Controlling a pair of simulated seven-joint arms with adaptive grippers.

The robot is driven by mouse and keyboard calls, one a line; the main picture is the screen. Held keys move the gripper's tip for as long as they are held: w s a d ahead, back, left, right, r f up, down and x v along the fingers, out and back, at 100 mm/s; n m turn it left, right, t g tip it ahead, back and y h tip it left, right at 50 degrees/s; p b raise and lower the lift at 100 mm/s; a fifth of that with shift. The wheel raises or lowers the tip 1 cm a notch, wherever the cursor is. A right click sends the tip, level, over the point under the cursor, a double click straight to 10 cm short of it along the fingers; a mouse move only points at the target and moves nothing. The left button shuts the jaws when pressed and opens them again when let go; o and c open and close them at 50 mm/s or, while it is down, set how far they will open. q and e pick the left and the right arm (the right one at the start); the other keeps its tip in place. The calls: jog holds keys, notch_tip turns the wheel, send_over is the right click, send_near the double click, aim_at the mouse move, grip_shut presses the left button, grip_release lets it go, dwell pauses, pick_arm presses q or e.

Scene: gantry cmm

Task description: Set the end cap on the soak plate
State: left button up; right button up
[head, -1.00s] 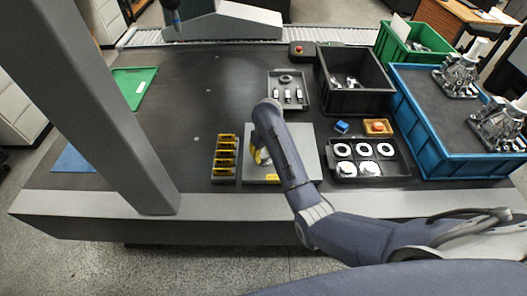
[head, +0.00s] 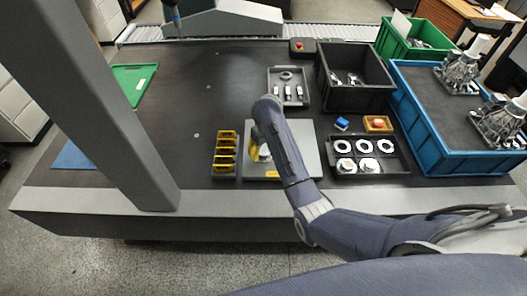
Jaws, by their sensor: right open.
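The soak plate (head: 282,176) is a flat grey square at the front middle of the table. My right arm reaches over it and hides much of its middle. My right gripper (head: 258,152) is low over the plate's left half, with yellow fingers partly hidden behind the wrist. It is open. A small silver-white piece, probably the end cap (head: 264,153), shows at the fingers; I cannot tell whether it touches the plate. A black tray (head: 372,175) to the right holds white rings and silver pieces. My left gripper is not in view.
A yellow-slotted rack (head: 226,155) stands close left of the plate. A small tray (head: 274,104) with metal parts lies behind. A black bin (head: 352,98), blue crate (head: 425,130) and an orange block (head: 379,124) are at right. A grey gantry column (head: 110,120) crosses the left; the table between is clear.

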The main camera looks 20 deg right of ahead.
aim_at(263, 151)
jog(key=r, duration=0.4)
jog(key=shift+s+a+r, duration=0.1)
jog(key=shift+s+r, duration=0.05)
jog(key=shift+s, duration=0.05)
jog(key=shift+s+r, duration=0.1)
jog(key=shift+r, duration=0.4)
